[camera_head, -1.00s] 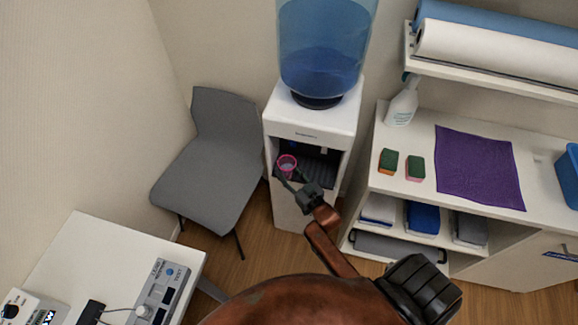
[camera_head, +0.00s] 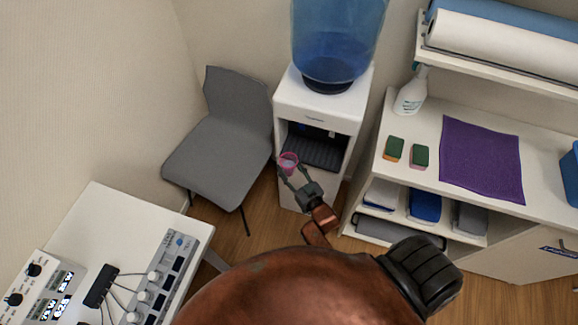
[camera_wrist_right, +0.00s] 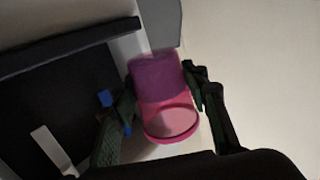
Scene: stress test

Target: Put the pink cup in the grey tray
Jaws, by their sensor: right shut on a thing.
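The pink cup (camera_head: 289,160) is held by my right gripper (camera_head: 293,172), in front of the water dispenser's alcove in the head view. In the right wrist view the cup (camera_wrist_right: 164,98) sits between the two dark fingers of the right gripper (camera_wrist_right: 165,105), which are closed on its sides. The cup looks see-through, darker purple in its far part and pink near its round end. I cannot make out a grey tray for certain; a grey item (camera_head: 470,217) lies on the shelf under the white counter. My left gripper is not in view.
The white water dispenser (camera_head: 318,105) with its blue bottle (camera_head: 337,40) stands behind the cup. A grey chair (camera_head: 225,140) is at its left. A white counter (camera_head: 405,180) at right bears two sponges, a spray bottle (camera_head: 411,92) and a purple cloth (camera_head: 480,160).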

